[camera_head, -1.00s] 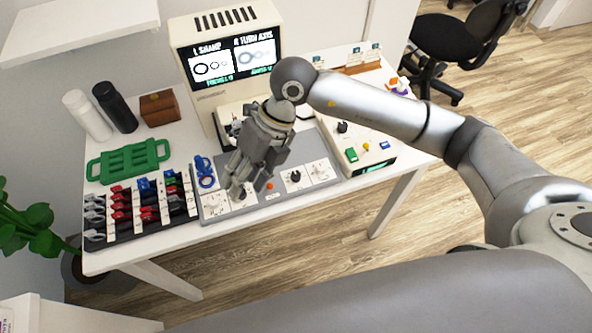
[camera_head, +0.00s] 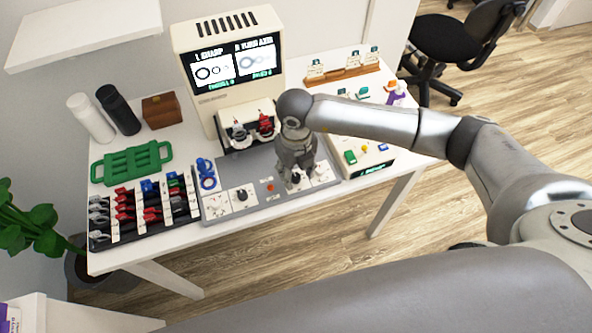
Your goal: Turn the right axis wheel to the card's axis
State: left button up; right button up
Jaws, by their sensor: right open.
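The grey control panel (camera_head: 268,200) on the white table carries a left black knob (camera_head: 242,194) and a right black knob (camera_head: 296,178), likely the right axis wheel. My right gripper (camera_head: 295,180) is open and points down over the right knob, partly hiding it. I cannot tell whether the fingers touch it. The white dial plate (camera_head: 321,172) at the panel's right end shows beside the gripper; its marks are too small to read. The monitor (camera_head: 233,65) above shows "SHARP" and "TURN AXIS" with ring pictures. My left gripper is not in view.
A lens rack (camera_head: 143,212) and a green tray (camera_head: 131,162) stand left of the panel, with blue rings (camera_head: 206,174) between. Red and grey lens holders (camera_head: 252,130) stand behind it. A box with coloured buttons (camera_head: 362,155) stands right.

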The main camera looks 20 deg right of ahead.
jog(key=shift+f, duration=0.75)
grip_shut()
jog(key=shift+f+n+b, duration=0.1)
jog(key=shift+n+b, duration=0.5)
jog(key=shift+b, duration=0.25)
jog(key=n+b, duration=0.7)
jog(key=b, duration=0.2)
jog(key=shift+f+n, duration=0.15)
jog(key=shift+n, duration=0.15)
jog(key=shift+r+n+b, duration=0.3)
jog(key=shift+n+b, duration=1.1)
jog(key=shift+b, duration=0.35)
